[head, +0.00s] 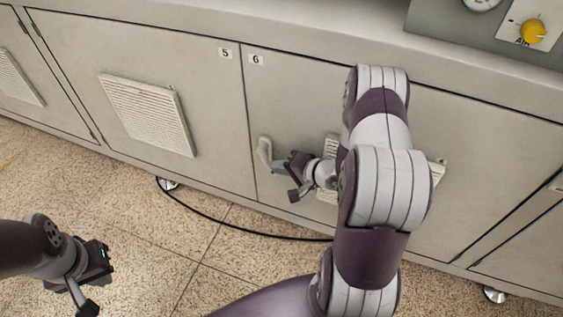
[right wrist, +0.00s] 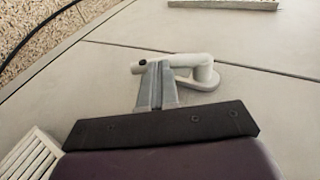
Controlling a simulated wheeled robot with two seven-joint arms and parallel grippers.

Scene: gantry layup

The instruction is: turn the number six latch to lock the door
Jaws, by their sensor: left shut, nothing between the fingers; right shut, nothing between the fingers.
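The number six door (head: 290,100) is a grey cabinet panel marked with a small "6" label (head: 256,59). Its latch (head: 264,152) is a pale grey lever near the door's left edge. My right gripper (head: 278,167) is shut and empty. Its fingertips (right wrist: 157,70) are at the lever, overlapping it in the wrist view; whether they touch cannot be told. My left gripper (head: 85,305) is shut and empty at the lower left, over the floor, away from the doors.
Door five (head: 70,60) with a vent (head: 148,113) adjoins on the left. My right arm hides most of door six's vent (head: 437,173). A black cable (head: 230,229) lies along the floor below. A panel with a yellow knob (head: 533,31) is at the upper right.

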